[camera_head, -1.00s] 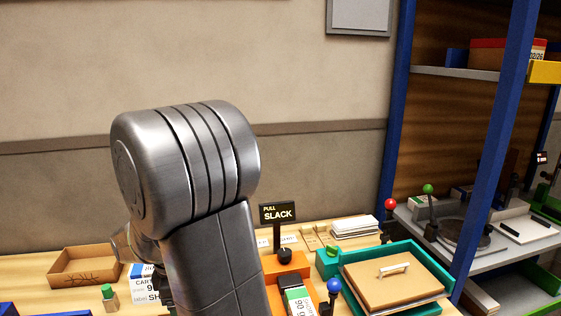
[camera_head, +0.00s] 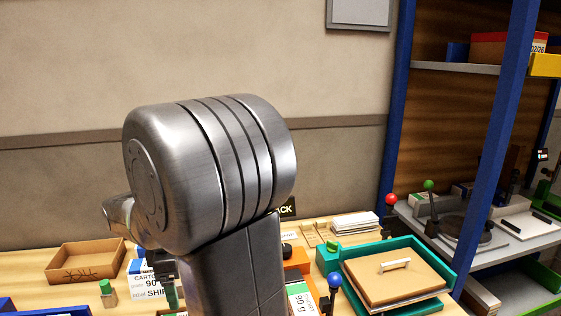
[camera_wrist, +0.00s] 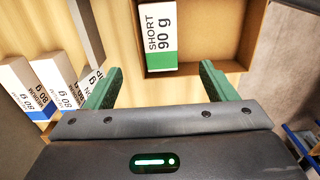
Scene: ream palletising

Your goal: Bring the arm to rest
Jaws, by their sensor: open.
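In the wrist view my gripper (camera_wrist: 160,85) is open, its two green fingers spread apart with nothing between them. Beyond the fingers is a brown carton (camera_wrist: 195,62) holding a white ream with a green end, marked SHORT 90 g (camera_wrist: 162,38). The fingers look apart from the carton and the ream. In the head view my arm's large grey joint stands in the middle, over the bench (camera_head: 35,259). It hides part of the bench and most of the SLACK sign (camera_head: 288,209). The fingertips cannot be made out clearly in the head view.
An open brown box (camera_head: 85,262) lies on the left of the bench. A teal tray (camera_head: 446,264) with a handled brown board (camera_head: 392,280) stands right. White reams marked 80 g (camera_wrist: 50,80) stand left in the wrist view. A blue-framed rack (camera_head: 492,150) rises at the right.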

